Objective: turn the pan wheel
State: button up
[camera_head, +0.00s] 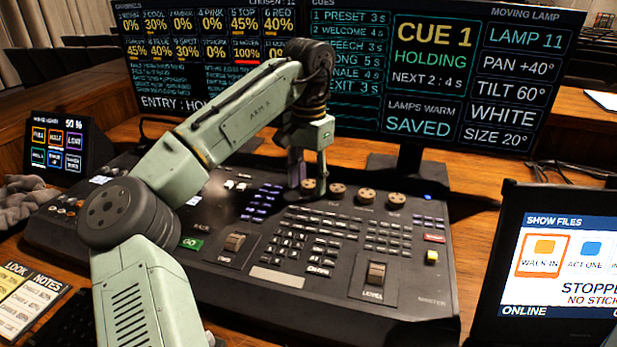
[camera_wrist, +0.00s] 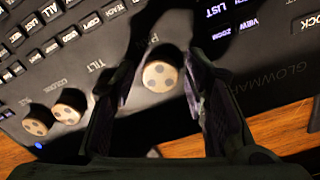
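The pan wheel (camera_wrist: 160,76) is a round tan-topped knob with dark dots, beside a partly hidden label beginning with P. It is the leftmost knob (camera_head: 308,187) of the row in the head view. My gripper (camera_wrist: 158,82) is open, with one finger on each side of the wheel and a narrow gap showing on both sides. In the head view my gripper (camera_head: 307,172) points down over the left end of the knob row. The large screen (camera_head: 450,80) reads PAN +40° and TILT 60°. How far down the fingertips reach is hard to tell.
More knobs (camera_head: 367,196) stand close to the right of the pan wheel; in the wrist view they lie left (camera_wrist: 69,106), with one apparently hidden behind the left finger. Button rows (camera_head: 300,240) fill the desk in front. A tablet (camera_head: 560,265) stands at the right.

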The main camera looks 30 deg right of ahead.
aim_at(308, 184)
jog(key=shift+o, duration=0.5)
notch_tip(308, 184, up, 12)
dwell(0.3)
dwell(0.5)
